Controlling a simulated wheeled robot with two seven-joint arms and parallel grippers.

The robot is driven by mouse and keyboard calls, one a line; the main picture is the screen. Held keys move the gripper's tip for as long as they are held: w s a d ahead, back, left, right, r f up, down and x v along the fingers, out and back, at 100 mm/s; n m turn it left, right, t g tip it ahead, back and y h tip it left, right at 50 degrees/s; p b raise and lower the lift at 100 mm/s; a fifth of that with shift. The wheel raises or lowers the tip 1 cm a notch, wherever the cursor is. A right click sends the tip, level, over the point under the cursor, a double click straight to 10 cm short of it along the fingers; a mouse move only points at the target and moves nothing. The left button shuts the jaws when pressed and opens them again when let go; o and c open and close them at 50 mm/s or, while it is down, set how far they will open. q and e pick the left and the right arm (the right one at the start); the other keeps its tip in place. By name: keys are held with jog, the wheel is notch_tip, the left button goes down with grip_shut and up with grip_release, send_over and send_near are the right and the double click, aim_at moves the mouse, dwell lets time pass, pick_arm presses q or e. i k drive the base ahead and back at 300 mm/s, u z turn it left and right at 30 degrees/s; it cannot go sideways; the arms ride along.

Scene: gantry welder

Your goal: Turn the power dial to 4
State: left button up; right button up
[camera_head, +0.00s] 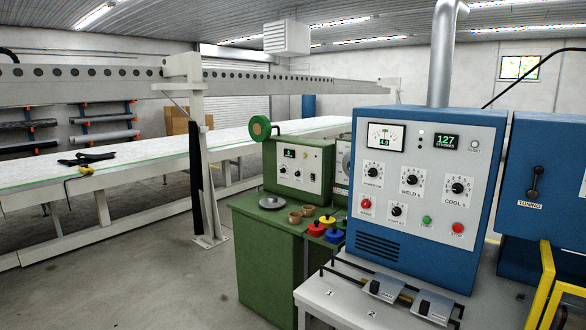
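The power dial (373,171) is a black knob on a white scale plate, at the upper left of the light grey panel on the blue welder cabinet (375,246). Its small label appears to read POWER; its pointer setting is too small to read. The weld dial (411,180) and the cool dial (458,188) sit to its right. A smaller dial (396,211) is below. A needle meter (385,136) above the power dial has a small readout that looks like 4.8. Neither of my grippers is in view.
Red (366,203) and green (427,221) buttons and another red button (458,228) are near the dials. A green bench (262,250) stands left; a yellow rail (546,285) stands right.

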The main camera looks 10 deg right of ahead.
aim_at(372, 172)
jog(key=u, duration=0.7)
jog(key=i, duration=1.6)
jog(key=z, duration=0.7)
jog(key=i, duration=1)
jog(key=z, duration=1.1)
